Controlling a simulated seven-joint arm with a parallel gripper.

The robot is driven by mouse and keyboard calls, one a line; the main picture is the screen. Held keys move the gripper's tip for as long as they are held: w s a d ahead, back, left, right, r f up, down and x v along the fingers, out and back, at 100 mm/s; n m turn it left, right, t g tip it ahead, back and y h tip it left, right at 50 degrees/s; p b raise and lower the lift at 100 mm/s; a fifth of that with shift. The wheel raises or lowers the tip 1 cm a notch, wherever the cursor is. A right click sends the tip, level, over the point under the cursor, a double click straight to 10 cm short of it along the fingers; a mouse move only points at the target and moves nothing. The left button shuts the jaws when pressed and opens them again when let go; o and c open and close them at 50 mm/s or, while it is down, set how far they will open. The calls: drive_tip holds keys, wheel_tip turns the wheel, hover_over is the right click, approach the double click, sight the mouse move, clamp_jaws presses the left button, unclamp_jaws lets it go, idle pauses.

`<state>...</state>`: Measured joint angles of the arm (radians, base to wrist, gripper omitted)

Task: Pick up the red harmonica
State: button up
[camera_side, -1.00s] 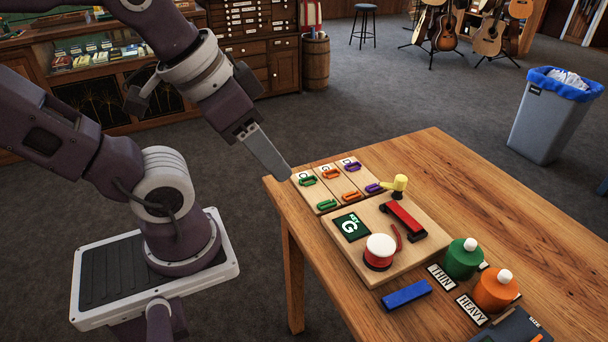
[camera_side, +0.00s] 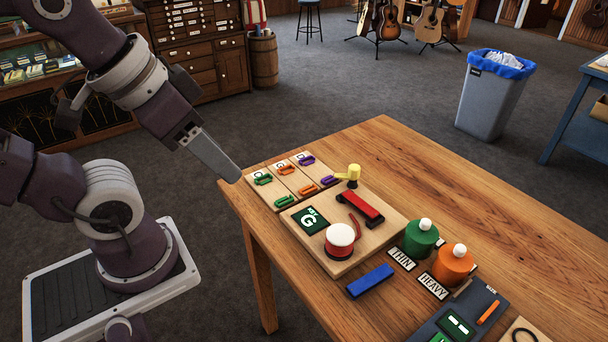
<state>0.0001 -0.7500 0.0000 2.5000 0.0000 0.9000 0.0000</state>
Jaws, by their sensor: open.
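The red harmonica (camera_side: 361,207) appears to be the red bar with dark ends, lying on a pale wooden board (camera_side: 385,229) on the table. A yellow piece stands by its far end, and a thin red strip lies beside it. My gripper (camera_side: 238,178) is at the table's far left corner, left of the small-clip boards and well away from the harmonica. It is open and seen edge-on, so the gap between its fingers does not show. Nothing shows in it.
A red and white drum-like cylinder (camera_side: 340,239) and a green "KEY G" card (camera_side: 310,219) share the board. The table's right back (camera_side: 440,185) is clear.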

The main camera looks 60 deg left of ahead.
drive_tip(key=n+g, duration=0.5)
drive_tip(key=n, duration=1.3)
hover_over(357, 200)
drive_tip(key=s, duration=0.1)
wheel_tip(357, 200, down, 15)
drive_tip(key=shift+g, duration=0.3)
drive_tip(key=f, duration=0.5)
drive_tip(key=w+f, duration=0.1)
drive_tip(key=f, duration=0.2)
drive_tip(key=shift+d+f, duration=0.1)
drive_tip(key=shift+f, duration=0.3)
clamp_jaws()
